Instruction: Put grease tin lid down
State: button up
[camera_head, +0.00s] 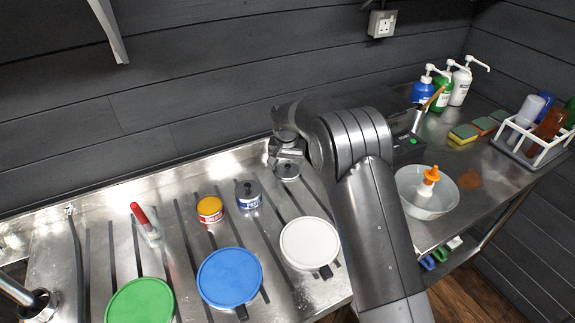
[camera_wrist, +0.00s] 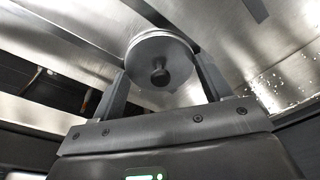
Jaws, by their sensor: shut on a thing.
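The grease tin lid (camera_wrist: 160,55) is a round grey metal disc with a dark knob in its middle. In the wrist view it sits between the two fingers of my gripper (camera_wrist: 162,80), which is shut on it. In the head view the lid (camera_head: 288,172) shows below my gripper (camera_head: 286,156), over the back of the steel drainer near the wall. I cannot tell whether it touches the surface. A blue-labelled tin (camera_head: 249,200) with a dark knob on top stands to its left. A red tin (camera_head: 210,213) with a yellow top stands further left.
White (camera_head: 310,242), blue (camera_head: 230,276) and green (camera_head: 140,302) round lids lie toward the front. A clear tube with a red cap (camera_head: 145,222) is at left. A bowl (camera_head: 424,205), pump bottles and a white rack (camera_head: 530,145) are right of my arm. Bare ribbed steel surrounds the tins.

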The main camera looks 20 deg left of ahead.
aim_at(287, 174)
jog(key=shift+f, duration=0.1)
jog(key=o, duration=0.9)
jog(key=shift+o, duration=0.2)
notch_tip(287, 174, up, 12)
jog(key=s, duration=0.1)
jog(key=shift+s, duration=0.25)
jog(key=shift+d, duration=0.15)
